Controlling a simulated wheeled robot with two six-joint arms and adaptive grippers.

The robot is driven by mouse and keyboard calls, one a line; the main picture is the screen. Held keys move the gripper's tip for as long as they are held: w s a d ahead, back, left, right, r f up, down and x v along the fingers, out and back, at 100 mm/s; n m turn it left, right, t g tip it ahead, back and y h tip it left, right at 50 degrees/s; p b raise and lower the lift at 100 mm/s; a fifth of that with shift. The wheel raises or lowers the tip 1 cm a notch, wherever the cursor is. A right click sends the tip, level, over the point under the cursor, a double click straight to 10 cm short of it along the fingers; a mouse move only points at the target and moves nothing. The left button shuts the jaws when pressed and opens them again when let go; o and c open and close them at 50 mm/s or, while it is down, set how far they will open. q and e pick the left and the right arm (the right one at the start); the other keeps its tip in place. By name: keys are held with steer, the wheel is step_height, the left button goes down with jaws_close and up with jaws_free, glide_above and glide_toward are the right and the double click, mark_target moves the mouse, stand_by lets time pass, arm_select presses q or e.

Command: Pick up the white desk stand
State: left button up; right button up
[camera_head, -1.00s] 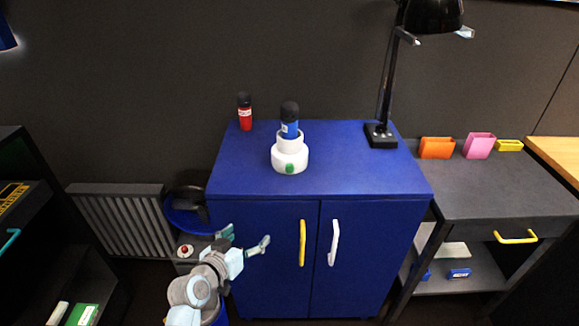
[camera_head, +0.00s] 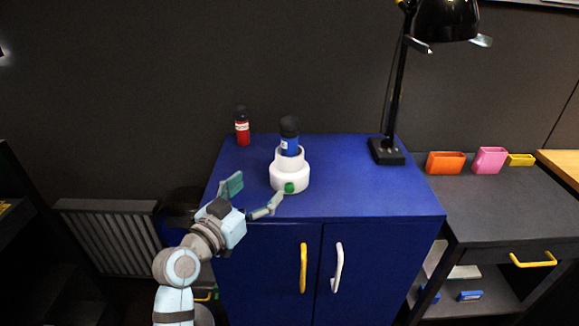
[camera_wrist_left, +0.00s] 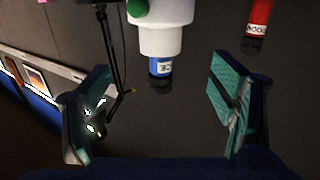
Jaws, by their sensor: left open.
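The white desk stand (camera_head: 288,178) stands upright on top of the blue cabinet (camera_head: 372,194). It is round and stepped, with a green button on its front. A blue bottle (camera_head: 290,146) with a black cap sits in its top. My left gripper (camera_head: 256,192) is open and empty, just in front and to the left of the stand at the cabinet's front edge. In the left wrist view, which is upside down, the stand (camera_wrist_left: 160,38) shows at the top between the two spread fingers (camera_wrist_left: 158,108), beyond them. My right gripper is not in view.
A red bottle (camera_head: 242,131) stands behind and left of the stand. A black desk lamp (camera_head: 386,151) stands at the cabinet's back right. The cabinet top right of the stand is clear. A side table (camera_head: 492,207) holds orange, pink and yellow holders.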

mark_target(285, 155)
arm_select(q)
steer(key=shift+w+d+r, duration=0.15)
steer(key=shift+w+d, duration=0.1)
steer(key=shift+w, duration=0.35)
steer(key=shift+w+d+r, duration=0.15)
steer(key=shift+w+d, duration=0.05)
steer(key=shift+w, duration=0.4)
steer(key=b+x, duration=0.1)
steer(key=x, duration=0.3)
steer(key=b+x, duration=0.1)
steer(key=x, duration=0.3)
steer(key=r+b+x, duration=0.1)
steer(key=x, duration=0.3)
steer(key=shift+d+b, duration=0.1)
steer(key=shift+b, duration=0.2)
steer(key=shift+w+d, duration=0.15)
steer(key=shift+w, duration=0.05)
steer(key=shift+c, duration=0.4)
steer(key=c, duration=1)
steer(key=shift+r, duration=0.1)
steer(key=shift+c, duration=0.2)
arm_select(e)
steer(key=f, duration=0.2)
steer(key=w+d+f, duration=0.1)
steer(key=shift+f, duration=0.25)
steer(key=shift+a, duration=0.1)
arm_select(q)
steer(key=shift+r, duration=0.1)
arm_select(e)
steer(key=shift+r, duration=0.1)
